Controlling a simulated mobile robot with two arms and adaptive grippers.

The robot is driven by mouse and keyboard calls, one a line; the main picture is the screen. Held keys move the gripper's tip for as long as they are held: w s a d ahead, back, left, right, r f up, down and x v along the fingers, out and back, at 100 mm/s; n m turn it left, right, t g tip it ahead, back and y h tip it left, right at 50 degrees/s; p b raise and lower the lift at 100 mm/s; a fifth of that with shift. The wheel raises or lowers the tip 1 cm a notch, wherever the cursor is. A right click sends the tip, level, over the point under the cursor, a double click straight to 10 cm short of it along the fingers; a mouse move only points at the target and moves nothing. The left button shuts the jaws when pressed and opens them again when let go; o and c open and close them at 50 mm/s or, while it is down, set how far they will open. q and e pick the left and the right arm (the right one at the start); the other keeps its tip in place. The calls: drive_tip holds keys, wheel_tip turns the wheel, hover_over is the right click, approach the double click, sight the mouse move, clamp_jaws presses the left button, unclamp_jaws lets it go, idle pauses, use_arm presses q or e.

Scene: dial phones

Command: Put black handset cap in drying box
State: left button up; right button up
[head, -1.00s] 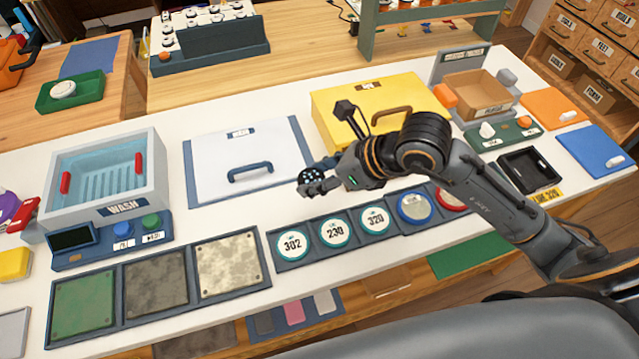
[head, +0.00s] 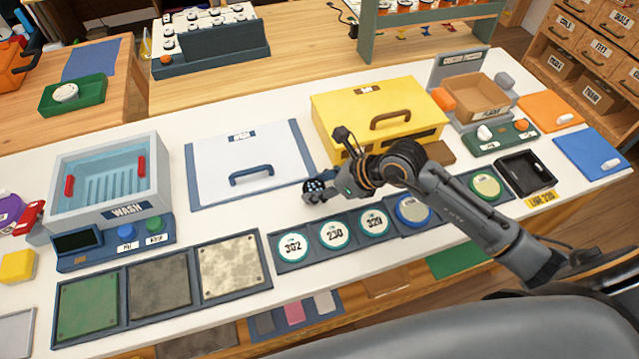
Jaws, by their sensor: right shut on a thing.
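My right gripper (head: 318,190) is shut on a round black cap (head: 315,186) with pale dots on its face. It holds the cap in front of the yellow box, above the white bench near the row of numbered dials. A yellow box (head: 340,112) with a brown handle on its top stands at the back of the bench; its top looks shut. Its small label is too blurred to read, so I cannot tell for sure that it is the drying box. My left gripper is not in view.
A wash basin (head: 150,165) stands at left. A white panel with a blue handle (head: 252,176) lies left of the gripper. Numbered dials (head: 335,234) and square plates (head: 232,270) line the front. A black tray (head: 525,172) and brown bin (head: 475,95) are at right.

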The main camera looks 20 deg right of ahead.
drive_tip(key=shift+f, duration=0.2)
drive_tip(key=o, duration=1.1)
drive_tip(key=shift+r, duration=0.1)
